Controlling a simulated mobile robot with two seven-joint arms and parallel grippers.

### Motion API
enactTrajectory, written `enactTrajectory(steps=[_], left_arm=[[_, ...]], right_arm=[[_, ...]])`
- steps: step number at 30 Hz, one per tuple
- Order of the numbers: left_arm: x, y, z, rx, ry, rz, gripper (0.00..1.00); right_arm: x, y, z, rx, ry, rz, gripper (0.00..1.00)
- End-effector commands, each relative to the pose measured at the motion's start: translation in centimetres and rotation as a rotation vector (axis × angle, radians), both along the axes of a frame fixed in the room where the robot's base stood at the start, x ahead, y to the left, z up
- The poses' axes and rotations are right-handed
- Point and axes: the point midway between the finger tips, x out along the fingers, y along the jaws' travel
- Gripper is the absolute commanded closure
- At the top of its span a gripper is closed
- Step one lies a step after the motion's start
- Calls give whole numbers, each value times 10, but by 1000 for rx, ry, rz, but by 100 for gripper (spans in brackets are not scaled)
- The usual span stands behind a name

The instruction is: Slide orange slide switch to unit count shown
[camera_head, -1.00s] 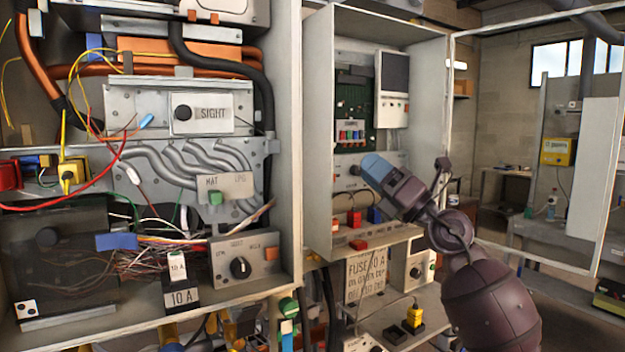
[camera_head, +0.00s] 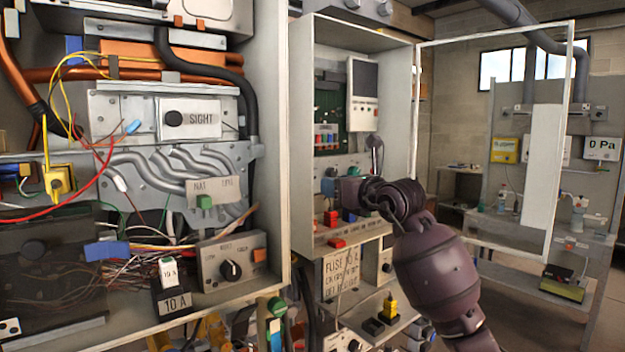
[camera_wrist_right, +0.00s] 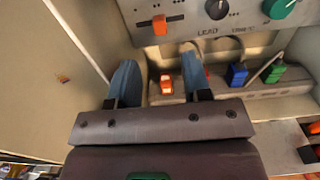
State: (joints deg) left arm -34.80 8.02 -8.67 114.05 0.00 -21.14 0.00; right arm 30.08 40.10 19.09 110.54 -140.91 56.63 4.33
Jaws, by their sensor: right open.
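An orange slide switch (camera_wrist_right: 160,25) sits in a dark horizontal slot with tick marks on the grey panel, at the top of the right wrist view. I cannot pick it out in the head view. My right gripper (camera_wrist_right: 160,62) is open, with its two blue fingers apart and nothing held. Its fingers are below the orange switch in that view, one on each side of it and apart from it. In the head view, my right gripper (camera_head: 329,186) reaches into the middle cabinet and hides part of the panel. A unit count is not readable. My left gripper is not in view.
Beside the slide switch are a dark knob (camera_wrist_right: 216,8) and a green knob (camera_wrist_right: 280,8). A small orange-red part (camera_wrist_right: 166,86) on the lower ledge shows between the fingers, with a blue connector (camera_wrist_right: 237,74) to the right. The cabinet's side wall (camera_wrist_right: 50,75) is close at left.

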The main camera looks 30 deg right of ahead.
Motion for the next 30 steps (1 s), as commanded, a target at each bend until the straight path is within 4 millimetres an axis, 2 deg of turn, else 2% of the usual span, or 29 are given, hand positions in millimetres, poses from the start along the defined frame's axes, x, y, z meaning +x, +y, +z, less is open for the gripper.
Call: enactTrajectory(steps=[9, 15, 21, 28, 29, 30], left_arm=[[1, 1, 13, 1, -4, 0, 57], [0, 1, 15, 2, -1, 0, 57], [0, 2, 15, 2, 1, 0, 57], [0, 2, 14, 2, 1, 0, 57], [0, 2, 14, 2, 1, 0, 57], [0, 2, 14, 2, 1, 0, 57]], right_arm=[[55, 5, 2, 2, -1, 2, 55], [76, 6, 1, 2, 0, 2, 55], [84, 7, 0, 1, -1, 2, 55], [85, 7, 0, 0, -1, 2, 55], [84, 7, 0, 0, -1, 1, 57], [84, 7, 0, 0, -1, 2, 63]])
